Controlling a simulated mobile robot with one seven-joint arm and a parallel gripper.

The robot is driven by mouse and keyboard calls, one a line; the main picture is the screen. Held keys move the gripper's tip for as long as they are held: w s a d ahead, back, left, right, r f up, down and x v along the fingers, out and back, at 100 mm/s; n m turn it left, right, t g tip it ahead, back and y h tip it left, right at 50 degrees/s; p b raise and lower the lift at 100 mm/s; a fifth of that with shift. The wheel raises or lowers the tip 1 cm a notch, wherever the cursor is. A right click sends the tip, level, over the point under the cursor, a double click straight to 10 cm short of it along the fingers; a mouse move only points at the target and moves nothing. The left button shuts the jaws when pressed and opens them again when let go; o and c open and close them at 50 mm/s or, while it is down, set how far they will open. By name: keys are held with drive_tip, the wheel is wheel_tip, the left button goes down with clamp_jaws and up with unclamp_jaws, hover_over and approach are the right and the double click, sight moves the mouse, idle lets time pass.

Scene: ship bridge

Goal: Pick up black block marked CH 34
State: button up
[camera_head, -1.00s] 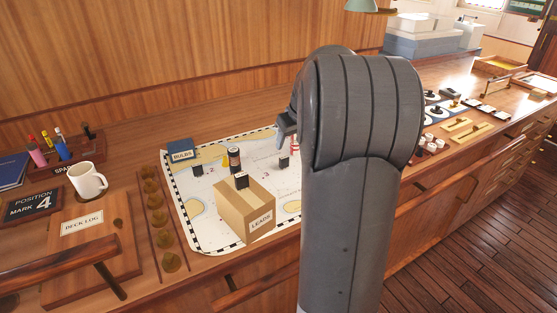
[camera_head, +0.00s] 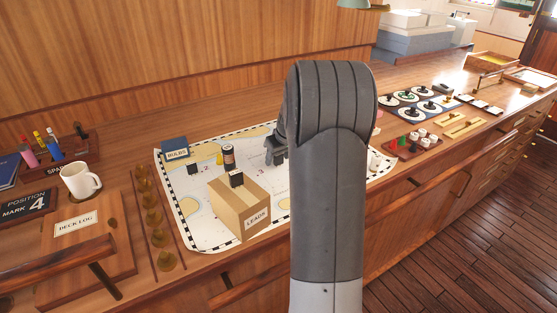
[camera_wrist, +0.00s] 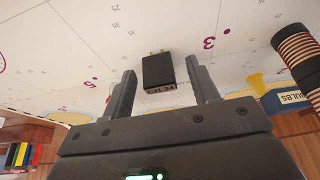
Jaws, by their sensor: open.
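The black block marked CH 34 (camera_wrist: 158,71) shows in the wrist view on the white chart, its label facing my gripper. It appears between the tips of my open gripper (camera_wrist: 160,78), with gaps visible at both sides; how far it lies along the fingers is hard to tell. In the head view my gripper (camera_head: 274,150) is low over the chart, partly behind my arm, and the CH 34 block is hidden there. Another black block (camera_head: 193,168) stands on the chart to the left, and one more (camera_head: 236,178) sits on the cardboard LEADS box.
The cardboard LEADS box (camera_head: 240,212) stands on the chart (camera_head: 205,235) near its front. A dark striped cylinder (camera_head: 228,157) and the blue BULBS box (camera_head: 174,149) stand left of my gripper. A tray of small pieces (camera_head: 412,145) lies right of my arm.

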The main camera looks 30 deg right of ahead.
drive_tip(key=c, duration=1)
drive_tip(key=shift+c, duration=0.2)
